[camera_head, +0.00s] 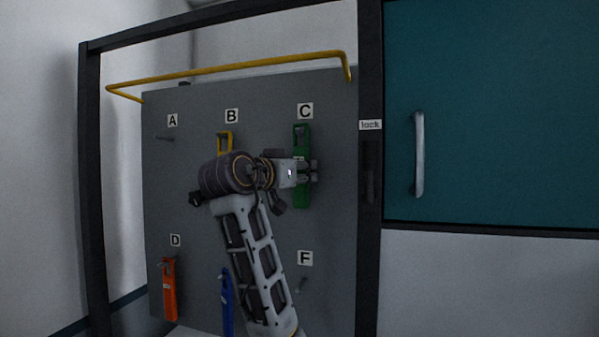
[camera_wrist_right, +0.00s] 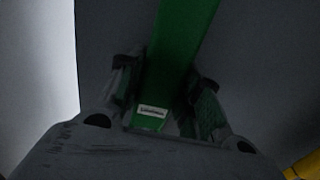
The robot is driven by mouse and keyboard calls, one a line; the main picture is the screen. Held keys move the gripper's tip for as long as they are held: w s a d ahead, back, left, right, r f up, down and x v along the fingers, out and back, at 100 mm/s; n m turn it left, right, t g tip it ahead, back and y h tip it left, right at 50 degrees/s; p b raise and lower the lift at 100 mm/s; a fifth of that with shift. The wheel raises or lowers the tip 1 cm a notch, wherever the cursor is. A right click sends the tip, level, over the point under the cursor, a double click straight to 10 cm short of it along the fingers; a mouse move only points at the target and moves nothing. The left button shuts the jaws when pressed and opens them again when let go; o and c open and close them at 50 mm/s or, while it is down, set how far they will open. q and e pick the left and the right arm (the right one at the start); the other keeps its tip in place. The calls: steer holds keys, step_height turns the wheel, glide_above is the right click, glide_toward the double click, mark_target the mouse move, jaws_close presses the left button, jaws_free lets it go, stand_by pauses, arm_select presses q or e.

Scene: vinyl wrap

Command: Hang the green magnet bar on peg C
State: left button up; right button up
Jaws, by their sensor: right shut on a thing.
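The green magnet bar (camera_head: 301,140) is upright at peg C, just under the label C (camera_head: 305,111) on the grey board. Its top end lies over the spot where the peg would be, so I cannot tell whether the peg passes through it. My right gripper (camera_head: 311,173) is shut on the bar around its middle. In the right wrist view the green bar (camera_wrist_right: 182,45) runs up between the two fingers of my right gripper (camera_wrist_right: 165,95), with a small white label on it. My left gripper is not in view.
The grey board (camera_head: 200,130) also bears a yellow bar (camera_head: 225,139) under B, an orange bar (camera_head: 169,292) under D and a blue bar (camera_head: 227,300). Pegs A (camera_head: 164,137) and F (camera_head: 303,284) are bare. A yellow rail (camera_head: 230,68) juts out above. A dark post (camera_head: 370,70) stands right.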

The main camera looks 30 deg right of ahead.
steer(key=shift+w+d+f, duration=0.2)
steer(key=shift+f, duration=0.15)
steer(key=shift+b, duration=0.3)
stand_by(0.4)
steer(key=o, duration=1.2)
steer(key=shift+a, duration=0.1)
steer(key=v, duration=1.1)
steer(key=shift+s+a, duration=0.15)
steer(key=shift+a, duration=0.2)
